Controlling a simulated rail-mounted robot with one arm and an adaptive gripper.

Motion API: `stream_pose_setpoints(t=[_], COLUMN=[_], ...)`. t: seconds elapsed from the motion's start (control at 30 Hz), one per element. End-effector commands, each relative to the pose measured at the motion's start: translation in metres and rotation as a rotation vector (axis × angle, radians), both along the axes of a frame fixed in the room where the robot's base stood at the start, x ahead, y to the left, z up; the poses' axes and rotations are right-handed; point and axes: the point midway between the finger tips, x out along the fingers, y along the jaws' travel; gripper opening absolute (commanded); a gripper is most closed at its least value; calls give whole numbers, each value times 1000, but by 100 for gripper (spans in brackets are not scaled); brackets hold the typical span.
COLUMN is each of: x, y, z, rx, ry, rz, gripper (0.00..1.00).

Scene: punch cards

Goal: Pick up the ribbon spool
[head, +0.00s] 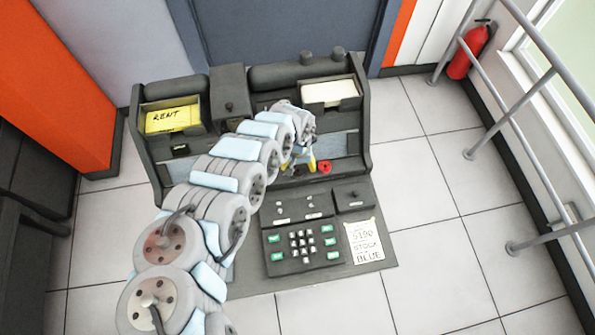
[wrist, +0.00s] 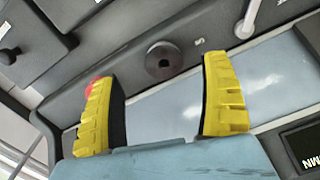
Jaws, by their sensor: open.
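A small red round piece (head: 324,167), which looks like the ribbon spool, sits on the machine's deck just right of my gripper (head: 304,164). In the wrist view only a red bit (wrist: 94,86) shows past the left yellow finger, which hides the rest. My gripper (wrist: 158,68) is open, with its yellow fingers wide apart and nothing held between them. A dark round hub (wrist: 163,60) with a hole in its middle shows beyond the fingertips. I cannot tell whether a finger touches the red piece.
The grey card machine (head: 355,110) has a raised back and side walls close to my gripper. A keypad (head: 303,245) and a paper note (head: 364,242) lie in front. A yellow RENT card (head: 172,119) and a tray of pale cards (head: 329,92) stand at the back.

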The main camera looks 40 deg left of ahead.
Motion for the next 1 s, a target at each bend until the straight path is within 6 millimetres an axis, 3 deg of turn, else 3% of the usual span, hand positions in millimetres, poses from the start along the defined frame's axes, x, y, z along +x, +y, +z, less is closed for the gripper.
stream_pose_setpoints(t=[0.7,1.0], x=[1,0], y=[4,4], z=[-47,-49], rx=[-1,-1], ry=[-1,1], rz=[2,0], gripper=[79,79])
